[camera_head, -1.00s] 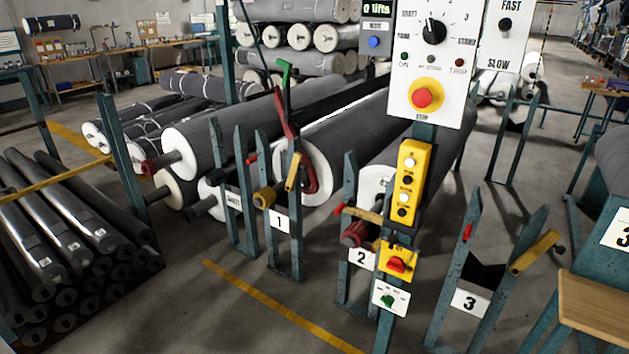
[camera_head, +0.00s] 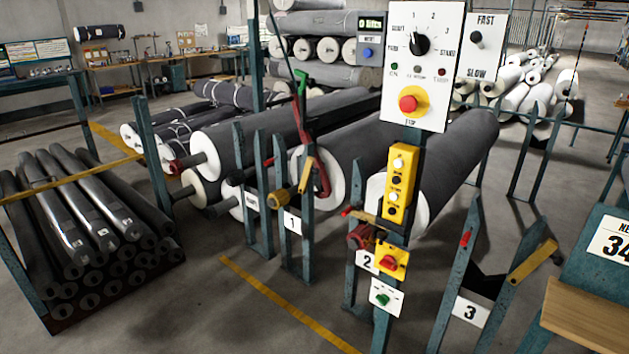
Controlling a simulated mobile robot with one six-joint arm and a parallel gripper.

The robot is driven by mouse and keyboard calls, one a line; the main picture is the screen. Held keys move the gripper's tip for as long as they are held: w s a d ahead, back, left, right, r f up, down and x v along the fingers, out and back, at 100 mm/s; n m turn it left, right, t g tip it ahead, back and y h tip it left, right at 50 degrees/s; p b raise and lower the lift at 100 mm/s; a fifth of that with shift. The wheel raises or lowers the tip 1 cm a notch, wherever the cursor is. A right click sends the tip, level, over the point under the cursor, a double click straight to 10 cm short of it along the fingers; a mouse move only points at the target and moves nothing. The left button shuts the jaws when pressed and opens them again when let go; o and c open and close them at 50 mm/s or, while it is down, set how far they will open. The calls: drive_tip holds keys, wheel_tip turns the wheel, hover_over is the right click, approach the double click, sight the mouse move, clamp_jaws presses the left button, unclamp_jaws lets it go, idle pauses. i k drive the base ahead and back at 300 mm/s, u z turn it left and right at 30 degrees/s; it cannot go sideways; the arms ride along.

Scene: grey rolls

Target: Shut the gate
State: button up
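Numbered teal stands hold short yellow bars that could be gates; I cannot tell which one the task means. Stand 3 (camera_head: 470,311) has a yellow bar (camera_head: 532,262) slanting up and outward from its right post, with the gap between its posts uncovered. Stand 1 (camera_head: 292,222) has a yellow bar (camera_head: 307,176) tilted steeply beside its right post. Stand 2 (camera_head: 366,262) has a yellowish bar (camera_head: 372,224) lying roughly across its top, partly hidden by the control post. My gripper is not in view.
A control panel (camera_head: 422,65) and a yellow button box (camera_head: 401,182) stand in front of stand 2. Large grey rolls (camera_head: 455,160) lie behind. A rack of dark tubes (camera_head: 85,235) is at left. A red hook-like piece with a green end (camera_head: 300,85) rises above stand 1. Floor in front is clear.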

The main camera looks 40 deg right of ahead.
sight(309, 161)
drive_tip(key=z, duration=4.2)
drive_tip(key=i, duration=0.1)
drive_tip(key=u, duration=3.05)
drive_tip(key=i, duration=1)
drive_tip(key=z, duration=0.1)
drive_tip(key=k, duration=1.35)
